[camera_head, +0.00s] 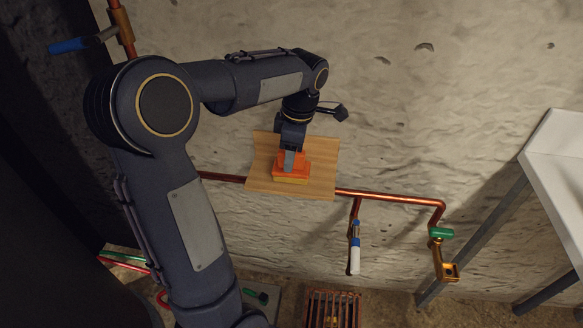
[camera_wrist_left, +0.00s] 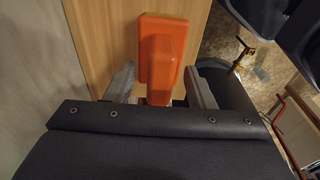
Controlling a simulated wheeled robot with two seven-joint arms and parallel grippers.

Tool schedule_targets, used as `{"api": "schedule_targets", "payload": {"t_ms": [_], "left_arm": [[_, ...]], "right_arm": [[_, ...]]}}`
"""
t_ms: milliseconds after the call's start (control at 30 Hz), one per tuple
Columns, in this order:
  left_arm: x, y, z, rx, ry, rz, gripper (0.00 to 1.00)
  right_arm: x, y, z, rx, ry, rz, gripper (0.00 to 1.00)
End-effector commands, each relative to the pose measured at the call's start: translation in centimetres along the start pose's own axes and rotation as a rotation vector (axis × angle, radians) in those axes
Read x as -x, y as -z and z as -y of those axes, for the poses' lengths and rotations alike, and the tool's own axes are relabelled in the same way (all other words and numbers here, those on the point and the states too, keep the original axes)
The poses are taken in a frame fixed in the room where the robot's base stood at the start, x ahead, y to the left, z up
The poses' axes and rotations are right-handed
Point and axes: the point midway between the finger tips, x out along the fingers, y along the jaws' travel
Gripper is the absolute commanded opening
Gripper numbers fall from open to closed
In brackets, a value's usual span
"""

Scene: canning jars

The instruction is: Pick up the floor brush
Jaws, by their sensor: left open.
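The floor brush (camera_head: 299,170) is orange with a yellowish underside. It rests on a small wooden board (camera_head: 257,177) by the wall. In the left wrist view the brush (camera_wrist_left: 172,30) shows as an orange block with a raised orange handle pointing toward my gripper. My left gripper (camera_head: 289,160) is at the brush from above. In the wrist view its two grey fingers (camera_wrist_left: 160,86) are apart, one on each side of the handle, with small gaps visible. The handle's near end is hidden by the gripper body. My right gripper is not in view.
A copper pipe (camera_head: 385,196) runs along the wall beside the board. A white and blue tool (camera_head: 355,255) hangs below it, and a green-handled valve (camera_head: 441,233) is to the right. A red crate (camera_head: 332,308) stands on the floor. A white basin (camera_head: 562,165) is at far right.

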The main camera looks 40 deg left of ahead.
Motion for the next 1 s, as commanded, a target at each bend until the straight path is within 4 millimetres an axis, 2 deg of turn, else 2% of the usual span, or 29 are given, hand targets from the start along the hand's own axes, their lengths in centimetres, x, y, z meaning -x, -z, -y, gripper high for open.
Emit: {"api": "schedule_targets", "payload": {"t_ms": [67,400,467,767,867,1000], "left_arm": [[0.0,0.0,0.0,0.0,0.0,0.0,0.49],[0.1,0.0,0.0,0.0,0.0,0.001,0.06],[0.1,0.0,0.0,0.0,0.0,0.001,0.0],[0.4,0.0,0.0,0.0,-0.001,0.001,0.0],[1.1,0.1,-0.1,0.0,-0.003,0.002,0.0],[3.0,0.3,-0.1,0.0,-0.005,0.003,0.0]], "right_arm": [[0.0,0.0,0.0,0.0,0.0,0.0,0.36],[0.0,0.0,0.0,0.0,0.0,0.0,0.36],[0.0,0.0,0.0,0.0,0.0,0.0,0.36],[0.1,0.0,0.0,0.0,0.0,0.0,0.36],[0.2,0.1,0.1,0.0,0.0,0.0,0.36],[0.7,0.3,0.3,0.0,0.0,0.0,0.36]]}}
